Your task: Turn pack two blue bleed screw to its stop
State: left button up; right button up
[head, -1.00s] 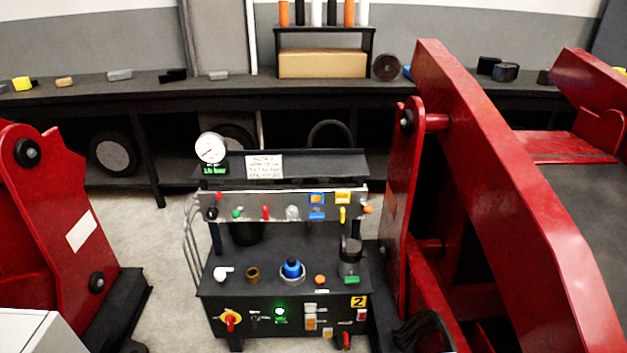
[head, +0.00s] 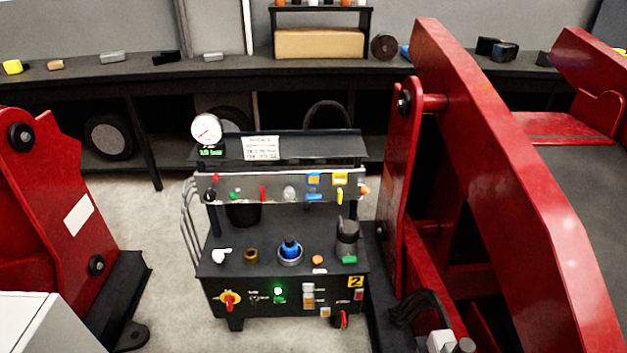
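Pack two is a black floor unit (head: 225,264) with a yellow "2" label (head: 355,282) on its front. A blue knob (head: 290,248), the only blue screw-like part on its deck, stands upright in a pale ring left of the clear-topped reservoir (head: 347,238). How far the knob is turned cannot be told. A round white gauge (head: 206,128) with a green readout (head: 211,152) stands at its upper left; the digits are too small to read surely. Neither of my grippers is in view, and nothing touches the knob.
Red steel frames stand left (head: 50,190) and right (head: 500,170) of the pack. A panel with coloured controls (head: 265,188) spans above the deck. A brass-coloured fitting (head: 251,256) and white fitting (head: 221,256) sit left of the knob. Grey floor (head: 165,250) is clear at the left.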

aim_at(312, 196)
jog(key=i+j+z, duration=0.3)
jog(key=i+j, duration=0.25)
jog(key=i+j+z, duration=0.3)
jog(key=i+j, duration=0.2)
jog(key=j, duration=0.15)
